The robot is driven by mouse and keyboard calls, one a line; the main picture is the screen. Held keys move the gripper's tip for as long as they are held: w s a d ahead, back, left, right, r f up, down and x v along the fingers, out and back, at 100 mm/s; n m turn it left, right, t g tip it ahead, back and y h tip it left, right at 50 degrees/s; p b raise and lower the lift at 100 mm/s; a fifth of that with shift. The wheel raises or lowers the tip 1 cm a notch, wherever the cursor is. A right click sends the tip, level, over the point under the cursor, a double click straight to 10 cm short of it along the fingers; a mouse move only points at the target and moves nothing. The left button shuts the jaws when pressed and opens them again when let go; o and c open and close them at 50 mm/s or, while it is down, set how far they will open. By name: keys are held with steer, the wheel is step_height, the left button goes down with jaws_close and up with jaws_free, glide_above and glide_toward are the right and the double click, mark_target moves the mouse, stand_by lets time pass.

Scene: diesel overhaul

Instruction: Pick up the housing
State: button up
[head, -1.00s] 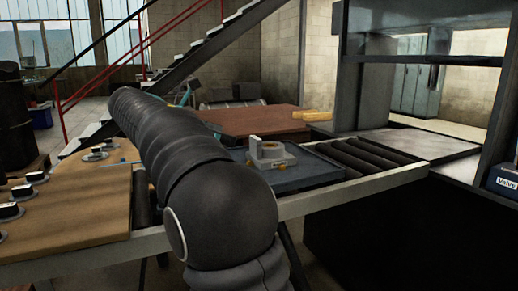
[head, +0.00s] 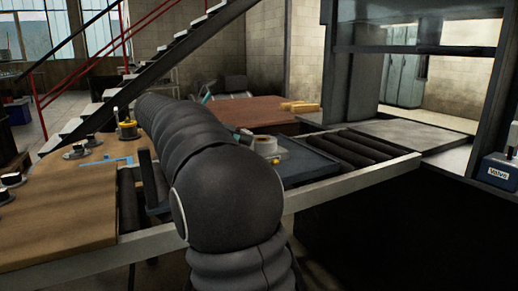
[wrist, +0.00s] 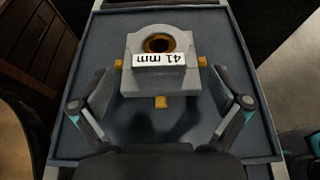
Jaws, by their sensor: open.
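The housing (wrist: 160,75) is a light grey block with a round bore and a "41 mm" label. It has yellow-orange tabs at its two sides and front. It sits on a dark blue-grey tray (wrist: 85,40). In the head view the housing (head: 262,146) shows just right of my arm, partly hidden by it, on the tray (head: 305,173). My gripper (wrist: 160,112) is open and empty in the wrist view, its fingers spread on either side of the housing's near part. I cannot tell its height above the tray.
A wooden board (head: 65,210) with several small dark parts lies at left. Rollers (head: 355,148) run right of the tray towards a dark frame. A brown table (head: 245,112) stands behind. A blue box labelled "Valve" (head: 498,172) is at the far right.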

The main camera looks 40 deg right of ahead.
steer(key=shift+x, duration=2.25)
steer(key=shift+f, duration=0.1)
steer(key=shift+w+a, duration=0.1)
steer(key=c, duration=1.9)
jaws_close()
